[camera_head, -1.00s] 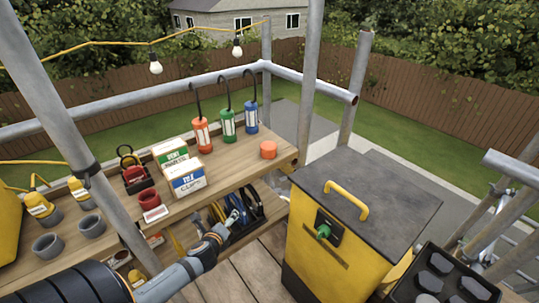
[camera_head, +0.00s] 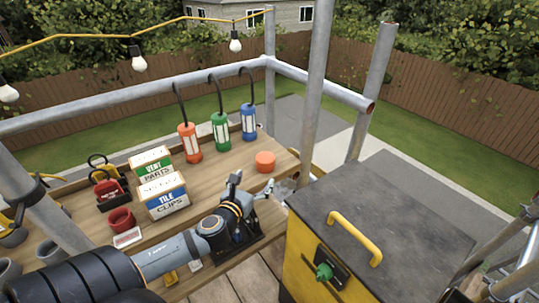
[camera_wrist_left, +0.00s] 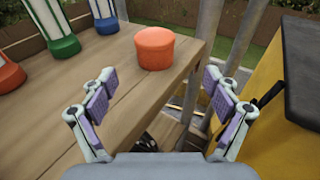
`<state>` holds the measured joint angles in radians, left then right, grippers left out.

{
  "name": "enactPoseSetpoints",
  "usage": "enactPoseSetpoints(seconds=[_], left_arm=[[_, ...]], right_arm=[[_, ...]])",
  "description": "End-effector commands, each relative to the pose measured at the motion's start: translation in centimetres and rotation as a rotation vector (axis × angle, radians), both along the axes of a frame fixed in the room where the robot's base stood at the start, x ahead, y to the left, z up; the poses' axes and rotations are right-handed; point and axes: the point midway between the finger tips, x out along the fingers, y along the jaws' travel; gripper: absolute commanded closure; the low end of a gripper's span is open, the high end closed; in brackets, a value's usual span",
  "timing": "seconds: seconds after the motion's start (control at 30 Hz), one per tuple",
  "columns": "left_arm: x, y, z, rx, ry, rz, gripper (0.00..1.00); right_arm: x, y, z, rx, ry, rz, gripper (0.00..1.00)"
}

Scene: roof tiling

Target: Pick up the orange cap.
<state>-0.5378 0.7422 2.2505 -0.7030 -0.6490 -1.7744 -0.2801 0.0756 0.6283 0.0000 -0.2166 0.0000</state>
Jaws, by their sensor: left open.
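The orange cap (camera_head: 265,161) is a short round piece standing on the wooden shelf (camera_head: 218,164), near its right end. In the left wrist view the cap (camera_wrist_left: 155,48) is ahead of my left gripper (camera_wrist_left: 157,100), between the lines of its two open fingers and apart from them. In the head view my left gripper (camera_head: 253,190) is in front of the shelf's edge, a little nearer than the cap. Its jaws are empty. My right gripper is not in view.
Boxes of vent parts (camera_head: 152,164) and tile clips (camera_head: 164,196) are to the left. A yellow cabinet (camera_head: 305,265) with a dark top stands right. Scaffold poles (camera_head: 316,90) rise behind the shelf's right end.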

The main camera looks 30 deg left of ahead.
Motion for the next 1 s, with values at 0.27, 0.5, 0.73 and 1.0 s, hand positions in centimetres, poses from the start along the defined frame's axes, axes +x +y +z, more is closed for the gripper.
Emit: enactPoseSetpoints(seconds=[0.27, 0.5, 0.73, 1.0], left_arm=[[4.2, 1.0, -0.7, -0.007, -0.003, 0.005, 0.11], [5.2, 1.2, -0.9, -0.004, -0.001, 0.003, 0.11], [8.6, 2.6, -1.5, -0.008, -0.004, 0.005, 0.11], [9.9, 2.8, -1.8, -0.005, -0.001, 0.002, 0.11]], right_arm=[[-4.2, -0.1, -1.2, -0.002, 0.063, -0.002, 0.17], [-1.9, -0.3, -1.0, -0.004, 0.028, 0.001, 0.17], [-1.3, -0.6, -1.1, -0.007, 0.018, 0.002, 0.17], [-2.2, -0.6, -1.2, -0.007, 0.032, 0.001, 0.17]])
